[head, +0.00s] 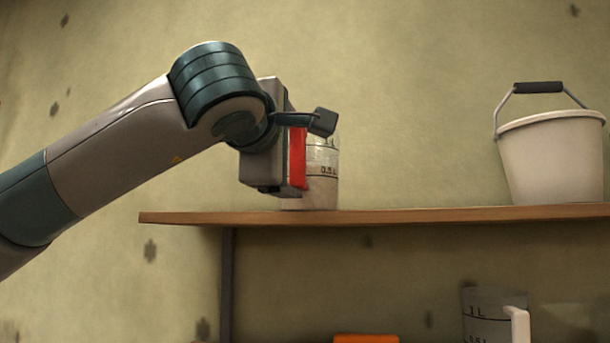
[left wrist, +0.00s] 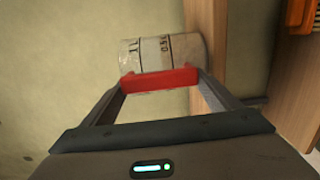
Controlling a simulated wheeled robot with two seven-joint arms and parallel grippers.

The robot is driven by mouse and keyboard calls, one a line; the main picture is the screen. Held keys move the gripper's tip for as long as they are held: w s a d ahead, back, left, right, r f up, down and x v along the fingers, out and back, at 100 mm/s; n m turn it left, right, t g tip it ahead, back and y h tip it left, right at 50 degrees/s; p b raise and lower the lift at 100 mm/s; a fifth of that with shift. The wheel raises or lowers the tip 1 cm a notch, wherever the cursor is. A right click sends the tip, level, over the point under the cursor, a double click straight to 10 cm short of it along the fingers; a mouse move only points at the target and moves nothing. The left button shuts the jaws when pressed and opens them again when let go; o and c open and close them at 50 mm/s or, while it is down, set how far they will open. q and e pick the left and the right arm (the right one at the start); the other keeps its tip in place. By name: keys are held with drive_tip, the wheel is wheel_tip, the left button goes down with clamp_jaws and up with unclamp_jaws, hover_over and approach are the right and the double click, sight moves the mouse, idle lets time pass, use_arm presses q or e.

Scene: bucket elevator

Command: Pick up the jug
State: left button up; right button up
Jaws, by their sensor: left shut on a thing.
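A clear jug (head: 322,180) with dark volume marks and a red handle (head: 298,158) stands upright on the upper wooden shelf (head: 400,216), near its left end. My left gripper (head: 316,122) is at the jug's handle side and hides part of the jug. In the left wrist view the jug (left wrist: 160,52) lies beyond the fingers. The red handle (left wrist: 158,81) spans between the two fingertips, and the gripper is shut on it. The jug's base appears to rest on the shelf. My right gripper is not in view.
A white bucket (head: 552,160) with a dark grip stands at the right of the upper shelf. Below the shelf are another clear jug (head: 484,318) with a white handle and an orange object (head: 366,338). The shelf between jug and bucket is clear.

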sight(294, 128)
use_arm(q)
drive_tip(key=shift+r, duration=0.25)
drive_tip(key=shift+r+b, duration=0.45)
drive_tip(key=shift+r, duration=0.05)
drive_tip(key=r, duration=0.1)
drive_tip(key=r+b, duration=0.1)
drive_tip(key=shift+s+d+r, duration=0.15)
drive_tip(key=shift+d+r, duration=0.15)
drive_tip(key=shift+r, duration=0.1)
drive_tip(key=s+d+r+b, duration=0.1)
drive_tip(key=s+d+r, duration=0.2)
drive_tip(key=d+r, duration=0.4)
drive_tip(key=shift+s+d+b, duration=0.4)
drive_tip(key=shift+d, duration=1.3)
drive_tip(key=shift+a+f, duration=0.1)
